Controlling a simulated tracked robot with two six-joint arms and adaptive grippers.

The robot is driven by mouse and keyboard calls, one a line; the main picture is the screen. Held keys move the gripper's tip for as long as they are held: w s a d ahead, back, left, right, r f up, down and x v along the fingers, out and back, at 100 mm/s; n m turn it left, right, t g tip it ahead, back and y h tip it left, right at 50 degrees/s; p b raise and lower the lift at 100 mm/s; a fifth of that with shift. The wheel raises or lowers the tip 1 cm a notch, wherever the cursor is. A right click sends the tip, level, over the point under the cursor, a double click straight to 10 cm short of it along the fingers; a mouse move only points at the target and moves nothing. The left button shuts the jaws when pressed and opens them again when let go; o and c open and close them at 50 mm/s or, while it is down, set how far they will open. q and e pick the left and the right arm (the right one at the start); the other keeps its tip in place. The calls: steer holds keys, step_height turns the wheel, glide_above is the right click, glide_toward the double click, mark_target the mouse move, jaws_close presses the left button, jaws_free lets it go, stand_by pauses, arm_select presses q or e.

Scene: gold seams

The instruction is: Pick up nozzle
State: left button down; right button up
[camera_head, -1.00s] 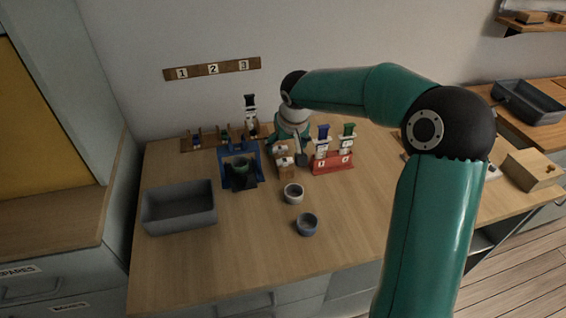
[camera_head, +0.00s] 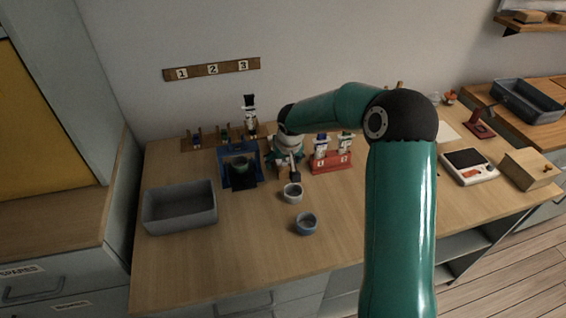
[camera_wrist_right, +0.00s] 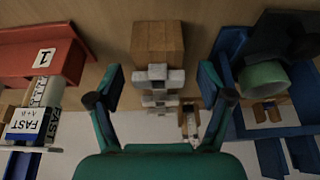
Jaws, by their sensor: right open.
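A wooden block with white-grey pieces on it, which look like nozzles (camera_wrist_right: 158,76), shows in the middle of the right wrist view. I cannot tell exactly how many pieces there are. My right gripper (camera_wrist_right: 161,82) is open, with one teal finger on each side of these pieces and a visible gap to both. In the head view my right gripper (camera_head: 292,168) is over the block's place, between the blue stand and the red rack, and mostly hides it. My left gripper is not in view.
The blue stand (camera_head: 224,167) with a green cup is close on the left. The red rack (camera_head: 331,164) with labelled cartridges is close on the right. Two small cups (camera_head: 292,194) (camera_head: 305,226) stand in front. A grey bin (camera_head: 180,210) is at left; the front table is clear.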

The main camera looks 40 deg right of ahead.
steer(key=shift+c, duration=0.3)
steer(key=c, duration=0.8)
steer(key=shift+r, duration=0.15)
